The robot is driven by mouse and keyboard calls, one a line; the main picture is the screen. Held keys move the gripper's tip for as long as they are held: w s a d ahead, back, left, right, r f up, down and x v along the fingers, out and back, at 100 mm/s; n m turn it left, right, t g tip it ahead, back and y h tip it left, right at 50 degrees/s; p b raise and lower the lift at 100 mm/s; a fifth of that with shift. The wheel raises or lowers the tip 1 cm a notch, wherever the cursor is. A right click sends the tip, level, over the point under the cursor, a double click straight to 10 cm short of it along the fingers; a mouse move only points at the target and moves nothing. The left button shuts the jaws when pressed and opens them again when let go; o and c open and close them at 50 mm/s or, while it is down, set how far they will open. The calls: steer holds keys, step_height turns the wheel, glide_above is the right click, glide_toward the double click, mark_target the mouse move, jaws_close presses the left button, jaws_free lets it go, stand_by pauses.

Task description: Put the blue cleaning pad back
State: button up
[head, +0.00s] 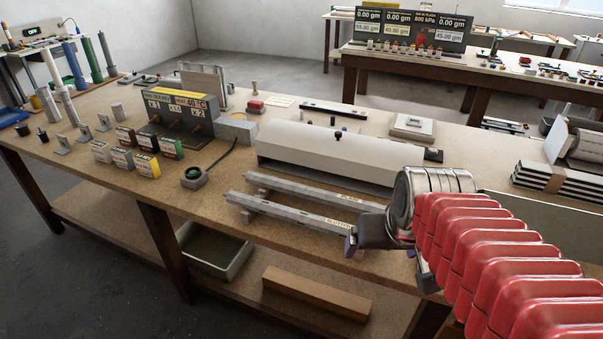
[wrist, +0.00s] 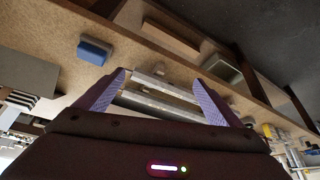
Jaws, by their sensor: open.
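The blue cleaning pad (wrist: 95,49), a small block with a blue face and a paler grey part, rests on the tan bench top in the wrist view. It lies near the bench edge, apart from my gripper and left of the jaws in that picture. I cannot make it out in the head view, where my arm covers part of the bench. My gripper (wrist: 160,78) is open, with nothing between its two purple-grey fingers. In the head view my gripper (head: 384,254) hangs over the bench front, right of the two metal rails.
Two labelled metal rails (head: 295,211) lie before a long pale housing (head: 330,152). Small tins (head: 146,165) and a grey control box (head: 181,118) stand left. A wooden beam (head: 316,293) and an open bin (head: 217,252) sit below.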

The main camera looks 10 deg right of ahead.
steer(key=s+a+r+n+y, duration=0.1)
steer(key=s+a+n, duration=0.1)
steer(key=s+a, duration=0.3)
steer(key=a, duration=0.3)
steer(key=shift+a+n+t, duration=0.25)
steer(key=shift+n+t, duration=0.05)
steer(key=shift+r, duration=0.1)
stand_by(0.7)
